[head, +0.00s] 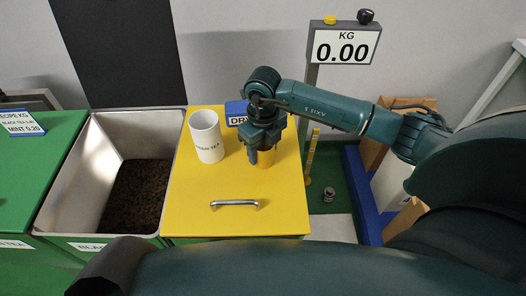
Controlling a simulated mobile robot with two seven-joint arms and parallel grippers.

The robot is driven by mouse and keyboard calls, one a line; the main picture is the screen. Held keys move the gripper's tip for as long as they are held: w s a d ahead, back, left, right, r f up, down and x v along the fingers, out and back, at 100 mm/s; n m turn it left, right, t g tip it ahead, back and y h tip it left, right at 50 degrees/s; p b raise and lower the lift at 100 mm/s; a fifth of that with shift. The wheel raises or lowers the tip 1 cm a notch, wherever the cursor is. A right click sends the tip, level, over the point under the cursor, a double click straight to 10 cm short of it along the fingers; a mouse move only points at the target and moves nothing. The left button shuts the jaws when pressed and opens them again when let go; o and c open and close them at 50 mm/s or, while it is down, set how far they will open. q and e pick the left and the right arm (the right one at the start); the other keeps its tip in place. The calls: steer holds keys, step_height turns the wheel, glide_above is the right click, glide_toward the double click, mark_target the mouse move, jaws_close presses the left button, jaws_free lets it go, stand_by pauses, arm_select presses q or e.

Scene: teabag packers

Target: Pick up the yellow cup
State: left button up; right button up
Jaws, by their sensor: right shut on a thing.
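The yellow cup (267,159) stands on the yellow lid near its right side, mostly hidden behind my right gripper. My right gripper (262,158) reaches in from the right, points down and is shut on the yellow cup. I cannot tell whether the cup touches the lid or is just above it. My left gripper is not in view.
A white cup (207,140) stands on the yellow lid (190,215), left of my gripper. A blue sign (236,112) is behind. The lid has a metal handle (234,204). An open metal bin (95,160) of dark material is left. A scale display (342,46) reads 0.00.

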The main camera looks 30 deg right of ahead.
steer(key=shift+r, duration=0.1)
step_height(320, 180, up, 10)
steer(key=shift+b, duration=0.35)
stand_by(0.7)
